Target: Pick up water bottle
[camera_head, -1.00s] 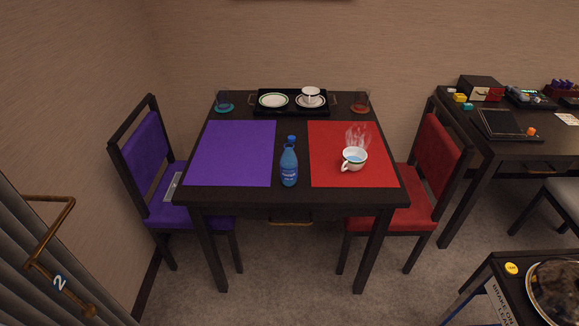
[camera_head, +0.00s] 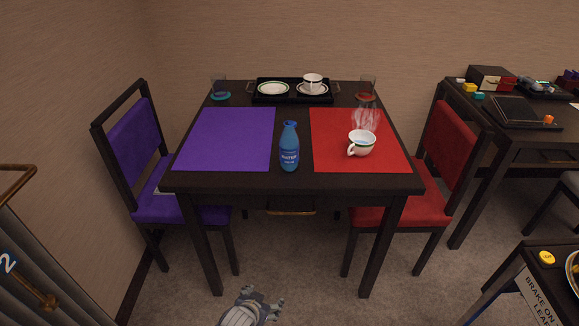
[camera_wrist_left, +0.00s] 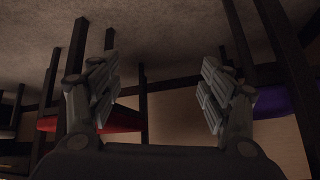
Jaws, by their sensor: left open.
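The blue water bottle (camera_head: 289,147) stands upright on the dark table (camera_head: 290,184), near its front edge, between the purple mat and the red mat. My left gripper (camera_head: 262,298) shows at the bottom of the head view, low in front of the table and well short of the bottle. In the left wrist view its two fingers (camera_wrist_left: 160,90) are spread apart with nothing between them. The bottle does not show in the left wrist view. My right gripper is not in view.
A steaming cup (camera_head: 361,143) stands on the red mat (camera_head: 335,160). A black tray (camera_head: 292,99) with a plate and a cup is at the back, with a glass at each side. A purple chair (camera_head: 137,150) and a red chair (camera_head: 452,150) flank the table.

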